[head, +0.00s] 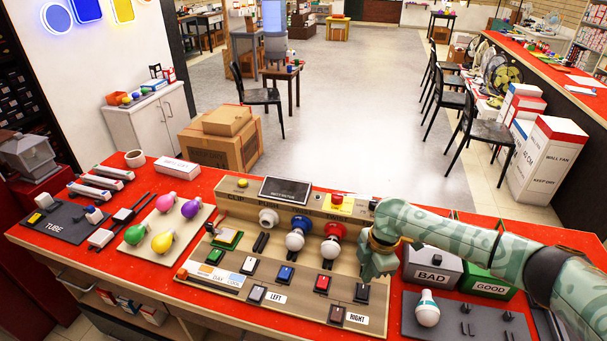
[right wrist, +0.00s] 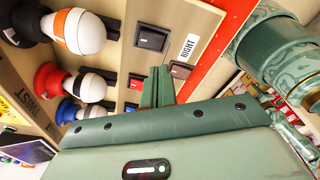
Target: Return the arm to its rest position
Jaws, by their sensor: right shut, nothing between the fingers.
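My right arm (head: 460,235) reaches in from the right side of the head view. Its gripper (head: 378,262) is shut and empty, above the right part of the wooden test board (head: 228,190). In the right wrist view the closed fingers (right wrist: 160,86) point toward the board near its switches and touch no bulb that I can see. White bulbs sit in the blue socket (head: 299,224) and the red socket (head: 333,231). The wrist view also shows a white bulb with an orange band (right wrist: 78,32) in a dark socket. My left gripper is not in view.
The red counter (head: 150,262) holds a TUBE mat (head: 52,228) and a tray of coloured bulbs (head: 160,238) at left. BAD (head: 431,277) and GOOD (head: 490,288) bins and a grey tray with one bulb (head: 427,308) lie close to my right arm.

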